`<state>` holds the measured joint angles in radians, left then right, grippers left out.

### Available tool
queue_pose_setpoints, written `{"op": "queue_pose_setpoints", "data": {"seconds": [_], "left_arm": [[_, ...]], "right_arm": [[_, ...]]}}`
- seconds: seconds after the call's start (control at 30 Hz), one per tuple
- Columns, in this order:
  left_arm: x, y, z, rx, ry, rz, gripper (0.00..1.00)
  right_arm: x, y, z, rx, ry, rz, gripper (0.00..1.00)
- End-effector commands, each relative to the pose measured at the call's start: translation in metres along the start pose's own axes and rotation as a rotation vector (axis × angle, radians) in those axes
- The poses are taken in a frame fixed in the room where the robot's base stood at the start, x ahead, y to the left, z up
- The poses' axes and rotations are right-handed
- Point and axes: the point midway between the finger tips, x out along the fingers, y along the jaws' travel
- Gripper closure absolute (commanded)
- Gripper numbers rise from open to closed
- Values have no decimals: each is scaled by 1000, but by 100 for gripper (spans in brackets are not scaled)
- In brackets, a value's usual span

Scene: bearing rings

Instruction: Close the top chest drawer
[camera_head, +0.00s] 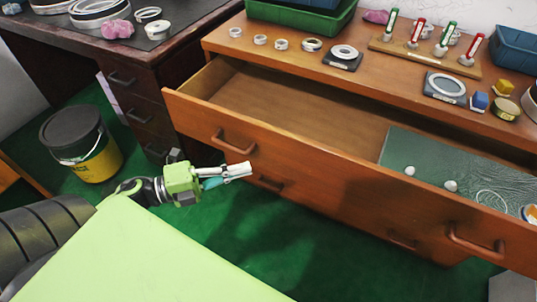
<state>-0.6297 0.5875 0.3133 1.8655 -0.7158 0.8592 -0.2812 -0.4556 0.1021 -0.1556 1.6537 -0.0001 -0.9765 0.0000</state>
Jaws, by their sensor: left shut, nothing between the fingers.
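The top chest drawer (310,165) stands pulled out from the wooden chest (290,62). Its front has a handle on the left (232,143) and one on the right (475,246). A green mat (432,160) with small white items and a ring lies in its right part. My left gripper (248,170) is shut and empty, in front of the drawer front, just below and right of the left handle. Whether it touches the wood I cannot tell. My right gripper is not in view.
Rings, small stands and a green crate (300,22) sit on the chest top. A dark desk (150,50) with rings stands at the left. A black-lidded bucket (80,142) stands on the green floor. Floor below the drawer front is clear.

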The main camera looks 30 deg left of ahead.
Motion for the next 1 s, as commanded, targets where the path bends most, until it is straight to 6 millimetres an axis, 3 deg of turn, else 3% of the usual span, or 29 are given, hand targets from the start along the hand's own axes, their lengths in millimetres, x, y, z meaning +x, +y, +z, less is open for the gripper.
{"op": "queue_pose_setpoints", "data": {"seconds": [0.2,0.4,1.0], "left_arm": [[50,-2,0,3,1,-4,100],[71,0,19,0,-2,-1,100],[80,0,29,-3,-2,0,100]], "right_arm": [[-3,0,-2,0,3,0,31],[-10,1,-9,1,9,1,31],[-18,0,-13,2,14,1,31]]}}
